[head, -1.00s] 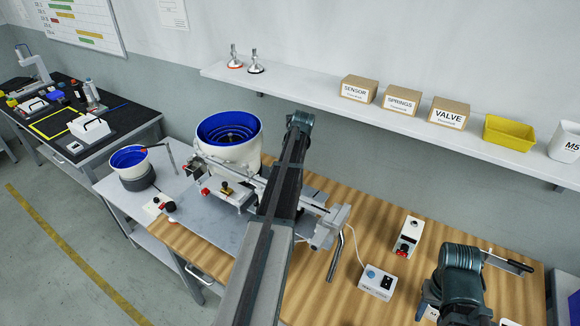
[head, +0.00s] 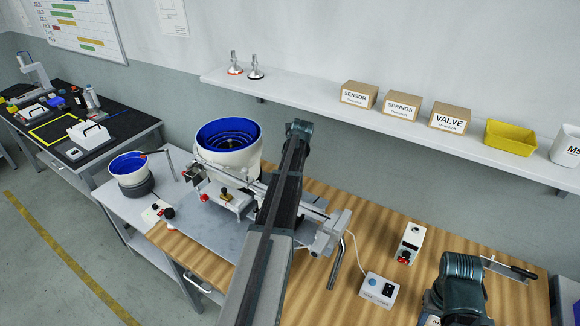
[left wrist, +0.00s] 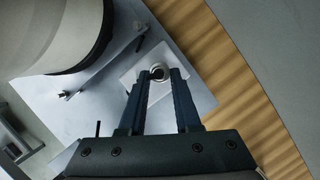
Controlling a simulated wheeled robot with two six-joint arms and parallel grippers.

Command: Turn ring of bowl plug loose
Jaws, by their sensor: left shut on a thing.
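In the left wrist view, the ring of the bowl plug (left wrist: 158,72) is a small round metal collar with a dark centre. It sits on a light plate beside the dark base of the large bowl (left wrist: 50,35). My left gripper (left wrist: 160,75) has its two dark fingers on either side of the ring, closed on it. In the head view, the large white bowl with a blue stepped inside (head: 228,147) stands at the back of the bench. The plug and my left gripper are hidden there behind my arm.
A smaller blue-lined bowl (head: 129,168) stands left of the large one. A rail mechanism (head: 225,190) crosses the grey plate in front. A switch box (head: 378,287) and a red-button box (head: 408,243) sit on the wooden bench (head: 365,225). A shelf (head: 320,95) runs above.

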